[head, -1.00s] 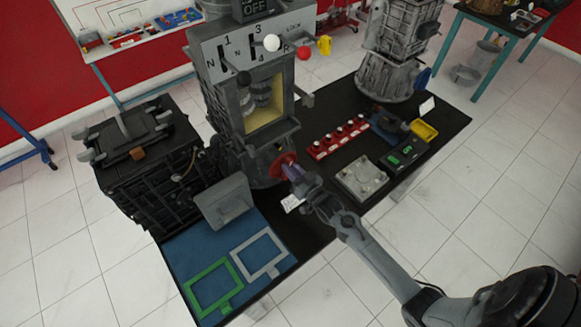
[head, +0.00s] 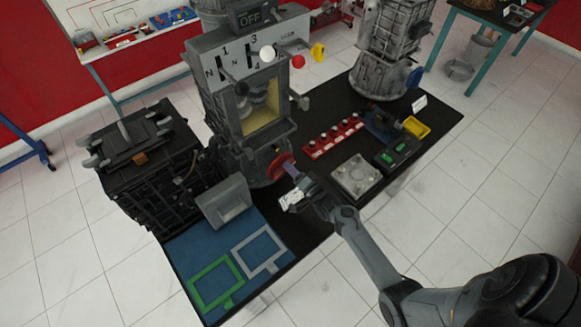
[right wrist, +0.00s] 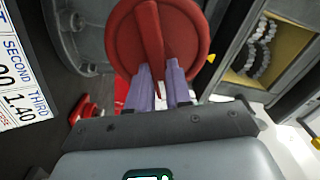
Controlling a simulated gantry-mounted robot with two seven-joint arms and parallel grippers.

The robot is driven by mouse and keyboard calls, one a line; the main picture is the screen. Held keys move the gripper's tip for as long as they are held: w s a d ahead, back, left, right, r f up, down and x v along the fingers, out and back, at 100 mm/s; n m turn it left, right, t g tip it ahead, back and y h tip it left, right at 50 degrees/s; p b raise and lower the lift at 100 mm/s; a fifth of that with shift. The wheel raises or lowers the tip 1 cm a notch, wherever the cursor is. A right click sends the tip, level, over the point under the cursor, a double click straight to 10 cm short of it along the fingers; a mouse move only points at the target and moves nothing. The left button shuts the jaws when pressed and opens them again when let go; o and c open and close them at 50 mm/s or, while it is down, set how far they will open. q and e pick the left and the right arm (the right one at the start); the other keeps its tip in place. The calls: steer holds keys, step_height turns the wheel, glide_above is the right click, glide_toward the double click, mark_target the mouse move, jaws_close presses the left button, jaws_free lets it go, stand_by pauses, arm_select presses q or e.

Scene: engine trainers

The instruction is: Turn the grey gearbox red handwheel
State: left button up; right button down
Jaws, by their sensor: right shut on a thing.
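The grey gearbox (head: 222,82) stands on the dark table, with a numbered shift plate and an open window on its front. Its red handwheel (head: 280,165) is low on the gearbox side. In the right wrist view the handwheel (right wrist: 122,40) is a red disc with a raised rib across its face. My right gripper (head: 291,170) is at the handwheel. In the right wrist view its purple fingers (right wrist: 162,80) are shut on the rib, one on each side. The fingers hide the lower part of the disc. My left gripper is not in view.
A black crate-like block (head: 150,170) stands left of the gearbox. A blue mat (head: 195,262) with green and grey frames lies in front. A red strip with knobs (head: 333,137), a grey plate (head: 356,176) and a yellow tray (head: 416,127) lie to the right.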

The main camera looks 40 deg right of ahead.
steer(key=shift+f+m+p, duration=0.25)
steer(key=shift+m+p, duration=0.2)
steer(key=shift+m, duration=1.35)
steer(key=shift+f+m+p, duration=0.25)
steer(key=shift+m+p, duration=0.15)
steer(key=shift+m, duration=1.4)
steer(key=c, duration=1)
jaws_free()
steer(key=shift+c, duration=0.2)
